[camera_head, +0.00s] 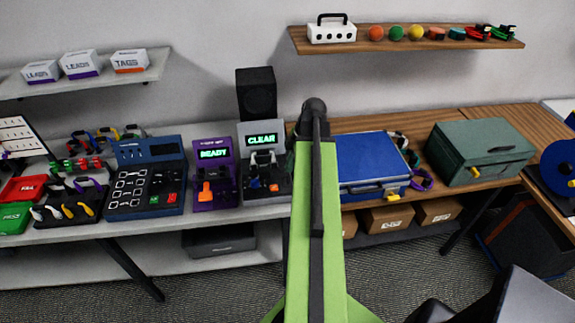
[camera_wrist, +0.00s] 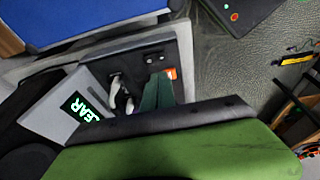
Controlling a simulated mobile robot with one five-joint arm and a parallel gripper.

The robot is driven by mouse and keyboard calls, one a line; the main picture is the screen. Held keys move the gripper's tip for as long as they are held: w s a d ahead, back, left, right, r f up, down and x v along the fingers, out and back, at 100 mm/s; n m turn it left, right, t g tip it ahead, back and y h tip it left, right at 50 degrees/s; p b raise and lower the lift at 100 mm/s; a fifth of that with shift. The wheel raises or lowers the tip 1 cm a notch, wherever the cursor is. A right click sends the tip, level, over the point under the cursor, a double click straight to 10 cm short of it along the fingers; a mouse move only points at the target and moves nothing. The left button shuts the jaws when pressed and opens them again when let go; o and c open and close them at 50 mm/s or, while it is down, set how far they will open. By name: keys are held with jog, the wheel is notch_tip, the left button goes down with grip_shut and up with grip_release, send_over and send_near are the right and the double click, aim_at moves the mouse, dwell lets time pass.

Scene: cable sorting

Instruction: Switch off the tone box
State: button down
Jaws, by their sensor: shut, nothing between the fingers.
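No label that I can read says tone box. A grey box with a lit green CLEAR screen (camera_head: 263,158) stands on the bench, just left of my raised arm. Its front deck has clips, a small blue part and an orange-red switch (camera_head: 273,187). In the wrist view, the same grey box (camera_wrist: 65,112) appears turned, with its orange-red switch (camera_wrist: 171,73) beside my fingertips. My gripper (camera_wrist: 160,90) is shut and empty, over the deck of this box. Whether it touches the switch I cannot tell. In the head view my arm mostly hides the gripper.
A purple READY box (camera_head: 213,154) with an orange lever stands left of the grey box, then a blue panel (camera_head: 149,151) with buttons. A blue case (camera_head: 369,156) lies to the right. A black speaker (camera_head: 256,92) stands behind.

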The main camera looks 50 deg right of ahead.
jog(key=p+v, duration=0.5)
jog(key=v, duration=0.2)
jog(key=shift+r, duration=0.3)
jog(key=shift+d, duration=0.15)
jog(key=w+a+f+m+g+b, duration=0.1)
jog(key=w+a+f+m+b, duration=0.1)
jog(key=w+a, duration=0.35)
jog(key=w+a+f+m+b, duration=0.1)
jog(key=w+a+f+b, duration=0.15)
jog(key=a, duration=0.65)
jog(key=w+a+f+m+g+b, duration=0.1)
jog(key=w+a+f+m, duration=0.1)
jog(key=w+a, duration=0.35)
jog(key=a+f+m+h+b, duration=0.1)
jog(key=a+f+m+b, duration=0.1)
jog(key=a, duration=0.9)
jog(key=a+f+m+h+b, duration=0.1)
jog(key=a+f+m, duration=0.1)
jog(key=a, duration=0.9)
jog(key=shift+a+m+g+b, duration=0.25)
jog(key=shift+m+g+b, duration=0.1)
jog(key=shift+m, duration=0.15)
jog(key=shift+w, duration=0.15)
